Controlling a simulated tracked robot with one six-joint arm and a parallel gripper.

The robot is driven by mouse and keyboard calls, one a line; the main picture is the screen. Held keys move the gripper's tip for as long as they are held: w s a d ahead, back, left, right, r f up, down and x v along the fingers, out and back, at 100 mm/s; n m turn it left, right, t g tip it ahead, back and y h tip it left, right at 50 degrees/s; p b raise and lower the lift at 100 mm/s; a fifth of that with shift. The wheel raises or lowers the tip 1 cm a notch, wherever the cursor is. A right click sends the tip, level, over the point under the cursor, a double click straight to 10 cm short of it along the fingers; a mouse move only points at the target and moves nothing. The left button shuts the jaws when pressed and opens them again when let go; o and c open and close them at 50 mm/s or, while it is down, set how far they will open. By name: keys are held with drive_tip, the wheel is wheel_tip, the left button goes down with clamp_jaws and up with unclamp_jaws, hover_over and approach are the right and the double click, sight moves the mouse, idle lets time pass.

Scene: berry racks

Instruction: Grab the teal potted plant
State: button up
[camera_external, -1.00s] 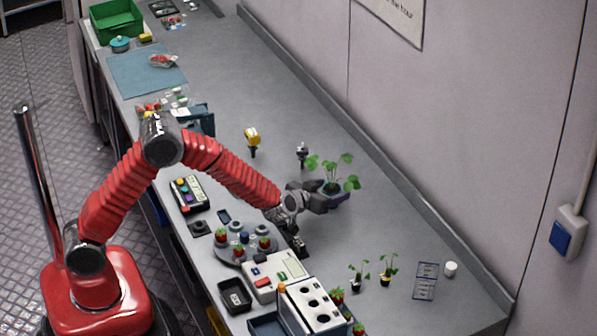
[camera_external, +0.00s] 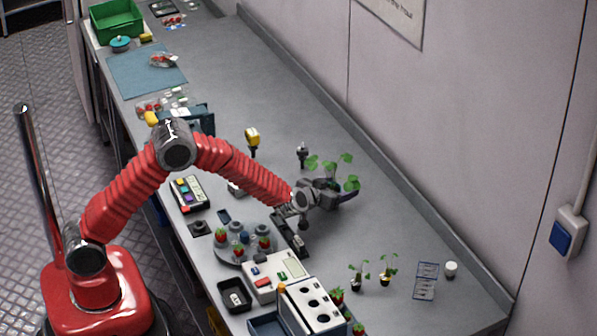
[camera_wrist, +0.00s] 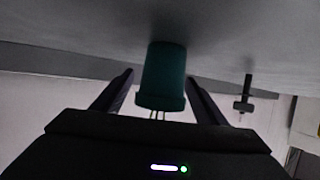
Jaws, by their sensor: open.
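The teal pot (camera_wrist: 162,78) stands between the two fingers of my gripper (camera_wrist: 160,90) in the wrist view, which looks upside down. There is a visible gap on each side of the pot, so the fingers appear apart from it. In the external view the plant's green leaves (camera_external: 347,161) rise above my gripper (camera_external: 338,194), and the pot is mostly hidden behind the fingers. My gripper is open and low over the counter around the pot.
A small dark-stemmed tool (camera_external: 302,153) stands behind the plant, and a yellow-headed one (camera_external: 252,138) stands farther left. A round tray (camera_external: 229,255) with strawberries, a control box (camera_external: 279,275) and two small seedlings (camera_external: 387,269) are nearer the front.

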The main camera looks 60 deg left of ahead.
drive_tip(key=shift+c, duration=0.3)
drive_tip(key=c, duration=1.1)
wheel_tip(320, 180, up, 10)
idle(0.5)
